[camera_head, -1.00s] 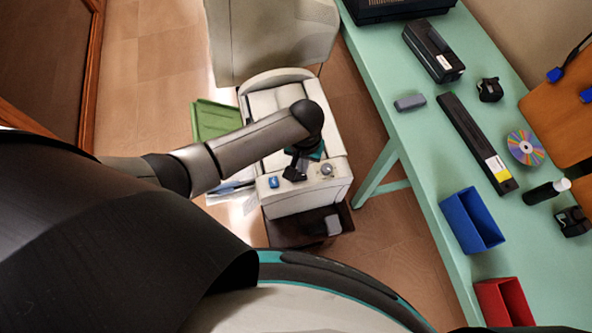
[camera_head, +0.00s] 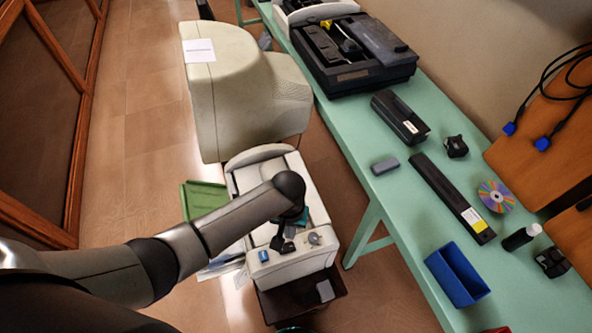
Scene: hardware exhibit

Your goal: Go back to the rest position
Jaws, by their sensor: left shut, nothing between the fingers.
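My left arm comes in from the left, and its gripper (camera_head: 283,243) points down over the front part of a beige machine (camera_head: 290,270) on the floor side. The gripper is small in view and shut, with nothing held. A small blue object (camera_head: 263,256) and a grey round knob-like thing (camera_head: 314,239) sit on the machine's front ledge beside it. Whether the fingertips touch the ledge cannot be told. My right gripper is not in view.
A green table (camera_head: 400,250) on the right holds a blue bin (camera_head: 457,275), a long black bar (camera_head: 450,198), a disc (camera_head: 496,196) and a black printer-like device (camera_head: 350,60). A beige monitor (camera_head: 235,90) stands behind the machine. Open wooden floor (camera_head: 150,130) lies at left.

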